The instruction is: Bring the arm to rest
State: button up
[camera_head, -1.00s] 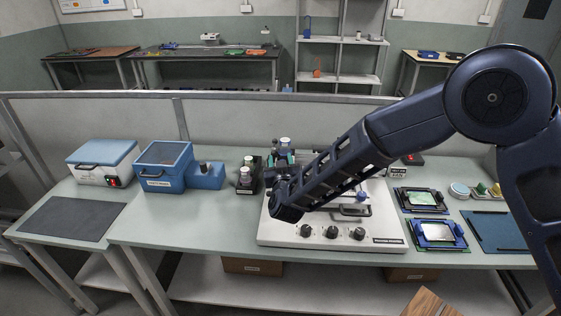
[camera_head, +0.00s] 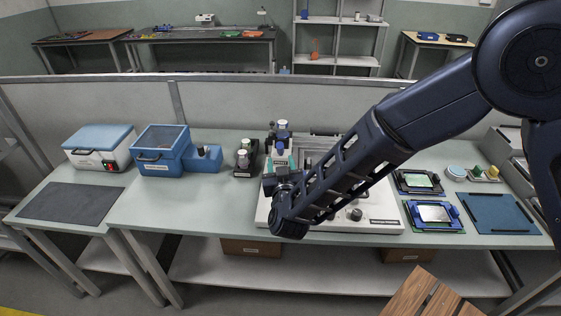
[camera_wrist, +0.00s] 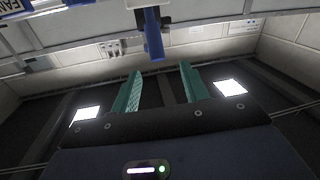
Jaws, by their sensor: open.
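My gripper shows in the wrist view (camera_wrist: 160,70) with two green fingers spread wide apart and nothing between them. In the head view my arm reaches down from the upper right to the left, over the white machine (camera_head: 380,222) on the bench. Its wrist end hangs over the machine's left front part. The arm hides much of the machine's top, and the gripper is hard to make out there. The wrist view looks toward the ceiling and walls, with a blue part (camera_wrist: 153,38) of something beyond the fingers.
Left on the bench (camera_head: 190,215) are a blue box (camera_head: 161,164), a white box with a blue lid (camera_head: 98,158) and a dark holder with bottles (camera_head: 245,160). Right are two framed plates (camera_head: 435,214) (camera_head: 418,181) and a blue mat (camera_head: 503,212). A low partition (camera_head: 120,105) stands behind.

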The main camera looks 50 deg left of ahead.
dwell(0.4)
jog(key=w+d+r+h, duration=0.1)
jog(key=w+d+r, duration=0.1)
jog(key=w+r, duration=0.35)
jog(key=w+d+r+m+g, duration=0.1)
jog(key=w+d+r, duration=0.15)
jog(key=w, duration=0.65)
jog(key=w+d+r+h, duration=0.1)
jog(key=w+d+r, duration=0.15)
jog(key=w, duration=0.55)
jog(key=w+d+r+m+h, duration=0.15)
jog(key=w+d+r, duration=0.25)
jog(key=w+d, duration=0.55)
jog(key=w+d+r+m+h, duration=0.15)
jog(key=w+d+r, duration=0.4)
jog(key=d, duration=0.75)
jog(key=d+r+m+g+h, duration=0.1)
jog(key=d+m+g+h, duration=0.3)
jog(key=d, duration=2.5)
jog(key=s+d+f+m+h, duration=0.1)
jog(key=s+d+m+h, duration=0.1)
jog(key=s+d, duration=0.5)
jog(key=s+d+f+m+g+h, duration=0.1)
jog(key=s+d+m+h, duration=0.1)
jog(key=s+d, duration=0.5)
jog(key=d+h, duration=0.1)
jog(key=d, duration=0.4)
jog(key=shift+s+d+h, duration=0.3)
jog(key=shift+s+d, duration=0.05)
jog(key=shift+d, duration=0.05)
